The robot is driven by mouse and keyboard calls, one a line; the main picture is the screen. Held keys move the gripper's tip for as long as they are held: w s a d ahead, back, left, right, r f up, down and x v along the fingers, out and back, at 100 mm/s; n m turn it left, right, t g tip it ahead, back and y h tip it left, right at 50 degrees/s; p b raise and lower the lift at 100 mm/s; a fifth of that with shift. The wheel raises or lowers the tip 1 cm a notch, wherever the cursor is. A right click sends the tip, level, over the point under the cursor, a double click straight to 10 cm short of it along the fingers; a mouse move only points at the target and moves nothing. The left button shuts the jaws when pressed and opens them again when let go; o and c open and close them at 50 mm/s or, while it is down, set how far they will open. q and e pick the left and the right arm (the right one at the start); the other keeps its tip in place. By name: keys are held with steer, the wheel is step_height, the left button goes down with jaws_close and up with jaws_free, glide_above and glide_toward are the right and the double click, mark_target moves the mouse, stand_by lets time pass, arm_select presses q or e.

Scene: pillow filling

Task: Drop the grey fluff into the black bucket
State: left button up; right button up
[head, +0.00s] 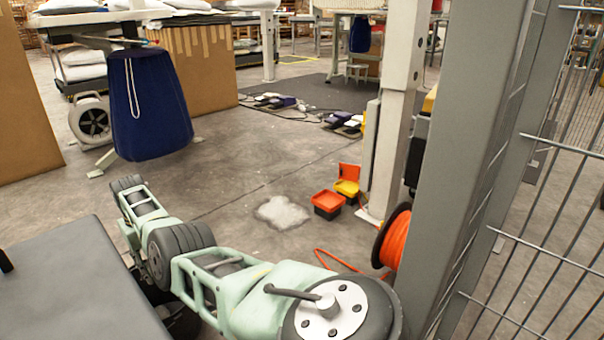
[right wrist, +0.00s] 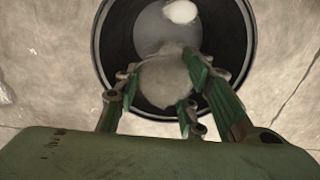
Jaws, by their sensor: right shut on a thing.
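In the right wrist view my right gripper (right wrist: 162,76) is shut on a rounded clump of grey fluff (right wrist: 165,84). It points down over the black bucket (right wrist: 103,45), with the clump inside the outline of the round rim. Paler fluff (right wrist: 152,30) and a small white tuft (right wrist: 180,11) show within the bucket outline beyond the clump; their depth is unclear. In the head view my right arm reaches across the bottom toward the left; its fingertips and the bucket are hidden there. A pale fluff patch (head: 283,212) lies on the floor. My left gripper is not in view.
Red and yellow bins (head: 327,200) and an orange cable reel (head: 393,238) stand beside a pale post (head: 386,150). A wire fence (head: 545,250) closes the right side. A blue sack (head: 148,105) hangs at left. The floor (head: 240,165) between is mostly open.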

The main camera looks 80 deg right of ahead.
steer(key=o, duration=0.9)
steer(key=shift+c, duration=0.2)
step_height(320, 180, up, 12)
stand_by(0.4)
